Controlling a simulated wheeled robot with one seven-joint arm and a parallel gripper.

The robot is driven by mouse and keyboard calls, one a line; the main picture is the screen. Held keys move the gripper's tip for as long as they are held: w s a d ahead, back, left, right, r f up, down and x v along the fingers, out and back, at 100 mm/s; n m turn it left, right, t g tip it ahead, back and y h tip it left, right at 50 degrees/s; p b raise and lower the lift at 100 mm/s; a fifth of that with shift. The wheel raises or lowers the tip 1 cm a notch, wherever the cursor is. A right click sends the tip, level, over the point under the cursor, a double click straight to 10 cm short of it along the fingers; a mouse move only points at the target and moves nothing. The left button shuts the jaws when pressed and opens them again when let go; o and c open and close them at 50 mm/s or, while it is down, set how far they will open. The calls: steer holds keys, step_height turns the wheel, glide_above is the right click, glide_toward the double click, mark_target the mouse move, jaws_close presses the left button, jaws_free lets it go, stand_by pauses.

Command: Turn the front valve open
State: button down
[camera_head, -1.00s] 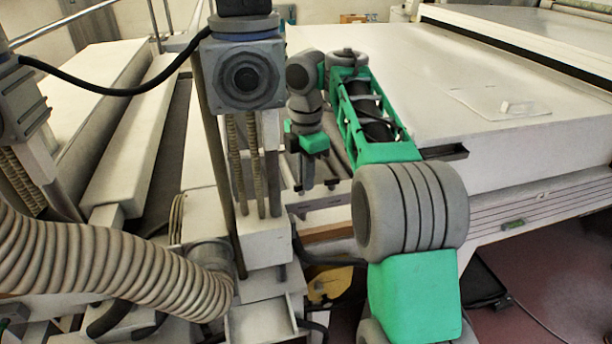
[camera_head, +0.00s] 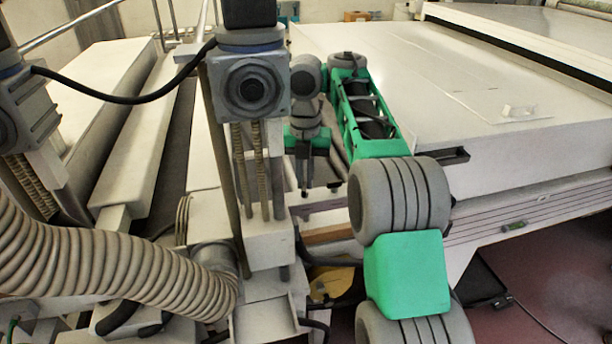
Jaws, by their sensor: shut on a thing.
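My gripper (camera_head: 304,190) points straight down at the end of my green and grey arm, just right of the grey machine column in the head view. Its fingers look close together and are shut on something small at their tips. The front valve cannot be made out clearly; the fingers cover the spot where they grip, at the near end of the white rails left of the big panel.
A grey motor box (camera_head: 250,88) on a column stands close left of my gripper. A ribbed hose (camera_head: 120,262) crosses the lower left. The wide white tunnel cover (camera_head: 450,90) fills the right. A dark cable (camera_head: 120,98) hangs at upper left.

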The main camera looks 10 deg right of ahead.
steer(key=shift+a+n, duration=0.15)
steer(key=shift+n, duration=0.85)
steer(key=shift+a+n, duration=0.1)
steer(key=shift+n, duration=0.9)
steer(key=c, duration=1.5)
jaws_free()
steer(key=shift+r+p, duration=0.1)
steer(key=shift+p, duration=0.2)
step_height(320, 180, up, 8)
steer(key=p, duration=0.6)
steer(key=shift+f, duration=0.2)
steer(key=shift+a, duration=0.1)
